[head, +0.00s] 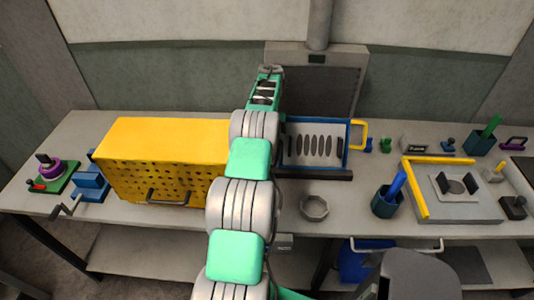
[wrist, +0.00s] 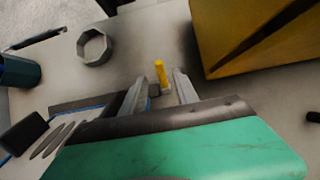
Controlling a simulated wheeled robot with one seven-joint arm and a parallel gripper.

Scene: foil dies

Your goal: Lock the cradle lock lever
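A small upright yellow lever (wrist: 160,72) stands on a small pale mount in the wrist view, beside the yellow box. It looks like the cradle lock lever, but I cannot tell for sure. My gripper (wrist: 161,80) is open, with one finger on either side of the lever in the picture. A gap shows on both sides, and I cannot tell how far down the fingers reach. In the head view my arm hides this spot. A blue-framed rack (head: 349,150) with several dark oval slots or discs is right of my arm.
A yellow perforated box (head: 160,150) stands left of my arm. A grey octagonal bowl (head: 314,208) and a blue cup (head: 386,204) stand at the front right. A plate with a yellow L-shaped fence (head: 418,195) is farther right. A green base (head: 60,178) lies far left.

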